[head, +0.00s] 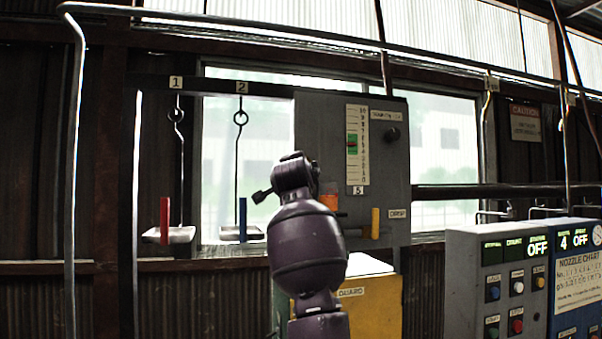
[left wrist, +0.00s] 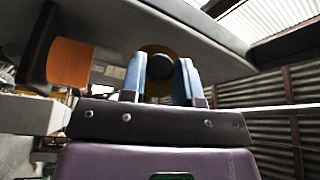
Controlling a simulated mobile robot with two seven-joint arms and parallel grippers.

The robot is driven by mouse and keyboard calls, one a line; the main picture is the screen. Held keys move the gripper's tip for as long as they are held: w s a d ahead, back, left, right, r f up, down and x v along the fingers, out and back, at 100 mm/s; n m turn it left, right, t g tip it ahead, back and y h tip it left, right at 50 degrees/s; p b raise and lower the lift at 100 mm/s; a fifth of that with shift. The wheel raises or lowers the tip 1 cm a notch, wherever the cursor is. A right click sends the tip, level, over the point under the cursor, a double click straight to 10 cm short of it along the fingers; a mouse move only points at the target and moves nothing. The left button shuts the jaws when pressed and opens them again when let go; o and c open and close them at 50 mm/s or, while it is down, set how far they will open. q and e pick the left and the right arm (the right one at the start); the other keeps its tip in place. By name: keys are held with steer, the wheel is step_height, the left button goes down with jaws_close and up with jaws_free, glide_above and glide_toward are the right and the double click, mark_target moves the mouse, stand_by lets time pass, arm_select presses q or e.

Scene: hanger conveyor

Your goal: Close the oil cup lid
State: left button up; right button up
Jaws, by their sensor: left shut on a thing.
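An orange cup-like part (head: 330,201) shows on the grey machine panel (head: 312,125), partly behind my left arm. In the left wrist view an orange cylinder (left wrist: 70,62) stands left of the fingers, with a dark flat piece (left wrist: 36,48) beside it, perhaps its lid; I cannot tell how far open it is. My left gripper (left wrist: 160,82) has its blue fingers on either side of a dark round piece (left wrist: 158,68) with a brownish-yellow rim, and is shut on it. What this piece belongs to is unclear. In the head view the fingers are hidden behind my arm. My right gripper is not in view.
A yellow handle (head: 375,223) sits right of the orange part, near the DROP label. A dark knob (head: 392,134) and a scale (head: 357,145) are above. Two hanging trays with red (head: 164,220) and blue (head: 242,219) uprights are left. A button console (head: 512,285) stands right.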

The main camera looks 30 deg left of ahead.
arm_select(q)
steer(key=w+d+m+g, duration=0.1)
steer(key=m+g, duration=0.1)
steer(key=m, duration=0.2)
steer(key=w+d+r+m+g, duration=0.1)
steer(key=w+m+g, duration=0.1)
steer(key=m, duration=0.3)
steer(key=w+d+r+m+g, duration=0.1)
steer(key=d+m+g, duration=0.1)
steer(key=m, duration=0.3)
steer(key=shift+w+g, duration=0.3)
steer(key=shift+w, duration=0.05)
steer(key=shift+w+d+f+m+g+y, duration=0.3)
steer(key=shift+m+g, duration=0.2)
steer(key=shift+m, duration=0.4)
steer(key=shift+w+d+f+m+g+y, duration=0.25)
steer(key=shift+m+g, duration=0.25)
steer(key=shift+m, duration=0.4)
steer(key=shift+f, duration=0.1)
steer(key=o, duration=0.9)
